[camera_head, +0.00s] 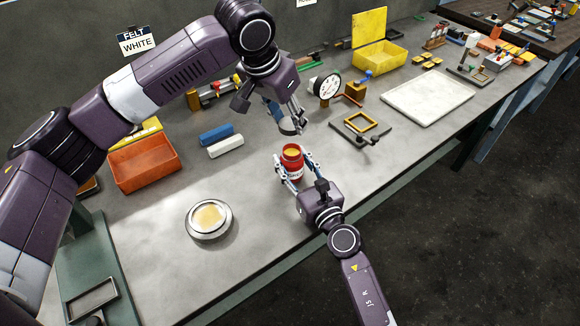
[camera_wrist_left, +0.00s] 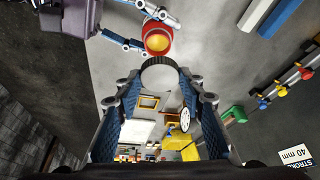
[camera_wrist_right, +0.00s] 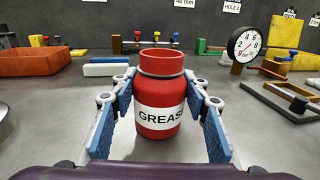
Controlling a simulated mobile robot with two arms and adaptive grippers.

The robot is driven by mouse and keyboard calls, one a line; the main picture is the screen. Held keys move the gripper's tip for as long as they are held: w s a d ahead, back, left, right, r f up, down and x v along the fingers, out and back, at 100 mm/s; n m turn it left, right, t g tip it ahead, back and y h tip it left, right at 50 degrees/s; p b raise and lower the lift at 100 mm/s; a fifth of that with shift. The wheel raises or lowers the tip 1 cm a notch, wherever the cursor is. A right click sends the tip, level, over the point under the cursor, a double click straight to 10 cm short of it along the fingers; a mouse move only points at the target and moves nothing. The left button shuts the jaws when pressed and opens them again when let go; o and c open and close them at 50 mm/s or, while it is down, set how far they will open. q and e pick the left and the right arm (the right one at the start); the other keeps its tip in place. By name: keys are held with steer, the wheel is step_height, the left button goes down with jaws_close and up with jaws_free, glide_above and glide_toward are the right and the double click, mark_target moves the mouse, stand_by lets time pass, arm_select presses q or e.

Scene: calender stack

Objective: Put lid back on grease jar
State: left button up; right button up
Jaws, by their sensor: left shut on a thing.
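The red grease jar (camera_head: 293,170) stands upright and uncovered on the bench, with yellow grease visible inside. In the right wrist view its white label reads GREAS, cut off at the finger (camera_wrist_right: 160,100). My left gripper (camera_head: 294,125) is shut on the grey round lid (camera_head: 287,126), held tilted above and behind the jar. The lid also shows between the left fingertips in the left wrist view (camera_wrist_left: 160,75), apart from the jar mouth (camera_wrist_left: 158,40). My right gripper (camera_head: 292,172) has its fingers on both sides of the jar, close to its wall; contact is unclear.
A round silver dish (camera_head: 209,219) sits at the front left. Blue and white blocks (camera_head: 220,140) and an orange bin (camera_head: 143,163) lie left of the jar. A dial gauge (camera_head: 326,86) and dark frame (camera_head: 360,124) stand to its right. The bench around the jar is clear.

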mark_target(290, 135)
jaws_close()
arm_select(q)
steer(key=shift+w+d+f, duration=0.1)
steer(key=shift+d+f, duration=0.05)
steer(key=shift+f, duration=1.1)
steer(key=shift+d+f, duration=0.1)
steer(key=shift+f, duration=1.15)
steer(key=shift+f, duration=0.1)
steer(key=shift+f, duration=0.8)
steer(key=shift+f, duration=0.55)
